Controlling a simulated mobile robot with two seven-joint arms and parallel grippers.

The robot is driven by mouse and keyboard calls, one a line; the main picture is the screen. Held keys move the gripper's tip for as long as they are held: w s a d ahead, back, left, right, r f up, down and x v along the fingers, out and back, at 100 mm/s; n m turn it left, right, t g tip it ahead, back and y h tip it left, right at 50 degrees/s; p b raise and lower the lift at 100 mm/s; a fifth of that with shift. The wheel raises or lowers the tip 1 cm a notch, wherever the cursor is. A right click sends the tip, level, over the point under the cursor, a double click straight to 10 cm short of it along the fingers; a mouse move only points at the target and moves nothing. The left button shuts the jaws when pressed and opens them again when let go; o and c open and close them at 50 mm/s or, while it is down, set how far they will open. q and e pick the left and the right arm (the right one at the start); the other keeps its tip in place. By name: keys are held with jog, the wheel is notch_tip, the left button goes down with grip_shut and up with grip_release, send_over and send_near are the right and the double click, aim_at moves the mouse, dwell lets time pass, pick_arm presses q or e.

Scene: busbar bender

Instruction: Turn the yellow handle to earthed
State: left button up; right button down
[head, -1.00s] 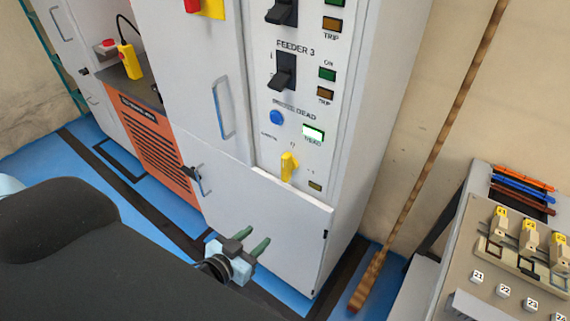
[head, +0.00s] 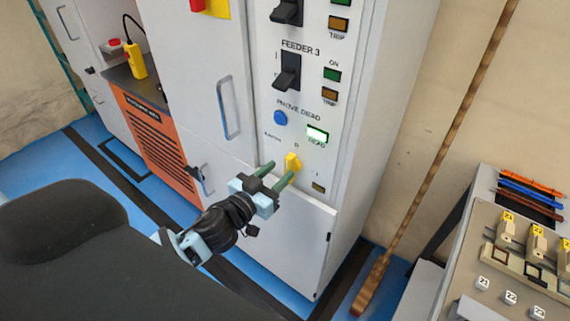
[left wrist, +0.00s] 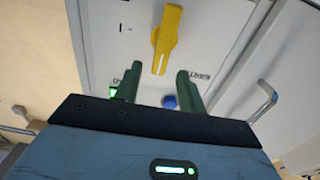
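The yellow handle (head: 292,162) sits low on the cabinet's control panel, below the blue button (head: 280,117) and the lit green lamp (head: 317,135). In the left wrist view the yellow handle (left wrist: 166,38) stands out from the panel, slightly tilted, just beyond the fingertips. My left gripper (head: 277,172) is open, its two green fingers pointing at the panel near the handle. In the left wrist view the left gripper (left wrist: 157,72) is open and empty, apart from the handle. My right gripper is not in view.
Black feeder switches (head: 290,72) stick out above. A vertical door handle (head: 227,108) and a small black latch (head: 195,176) are left of the panel. A wooden pole (head: 440,150) leans at the right, near a bench (head: 468,215) with terminals.

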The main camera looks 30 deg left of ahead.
aim_at(287, 164)
pick_arm(q)
jog(key=shift+w+d, duration=0.15)
jog(key=shift+w, duration=0.85)
jog(key=shift+w+d, duration=0.15)
jog(key=shift+w, duration=0.8)
grip_shut()
